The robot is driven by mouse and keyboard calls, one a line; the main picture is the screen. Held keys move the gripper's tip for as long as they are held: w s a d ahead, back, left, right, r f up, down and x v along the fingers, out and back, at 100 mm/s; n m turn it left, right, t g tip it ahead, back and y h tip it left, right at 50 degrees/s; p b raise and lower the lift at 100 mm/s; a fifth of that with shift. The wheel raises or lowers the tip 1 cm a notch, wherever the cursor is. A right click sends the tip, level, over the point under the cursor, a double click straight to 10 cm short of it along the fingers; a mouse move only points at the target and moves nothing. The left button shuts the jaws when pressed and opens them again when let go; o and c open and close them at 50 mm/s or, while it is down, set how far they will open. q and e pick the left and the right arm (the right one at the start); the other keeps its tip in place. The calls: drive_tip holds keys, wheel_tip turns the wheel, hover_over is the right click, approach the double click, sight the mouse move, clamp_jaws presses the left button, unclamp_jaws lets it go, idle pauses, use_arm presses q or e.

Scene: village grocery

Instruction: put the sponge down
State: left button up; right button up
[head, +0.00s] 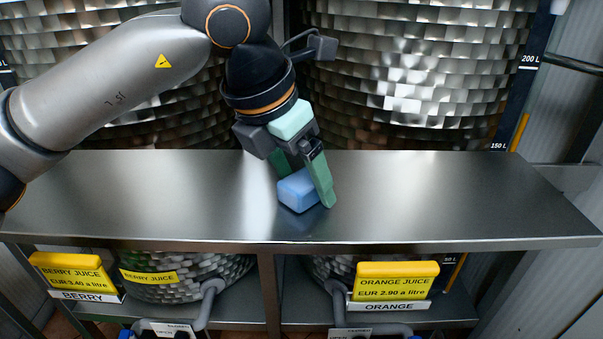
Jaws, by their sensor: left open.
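A blue sponge (297,191) rests on the steel shelf (430,195), near the middle and towards its front edge. My left gripper (306,190) points down at it with its green fingers open. One finger stands in front of the sponge's right side, and the other is partly hidden behind the sponge. I cannot tell whether either finger touches it. My right gripper is not in view.
Large metal tanks (420,70) stand behind the shelf. Below the front edge hang yellow price signs for berry juice (70,272) and orange juice (397,281), with grey taps beside them. The shelf is clear to the right and left of the sponge.

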use_arm(q)
drive_tip(key=shift+r, duration=0.1)
drive_tip(key=shift+r, duration=0.25)
drive_tip(key=v, duration=1.1)
drive_tip(key=shift+s+r+p, duration=0.15)
drive_tip(key=shift+r+p, duration=0.1)
drive_tip(key=shift+p, duration=0.1)
drive_tip(key=shift+a, duration=0.1)
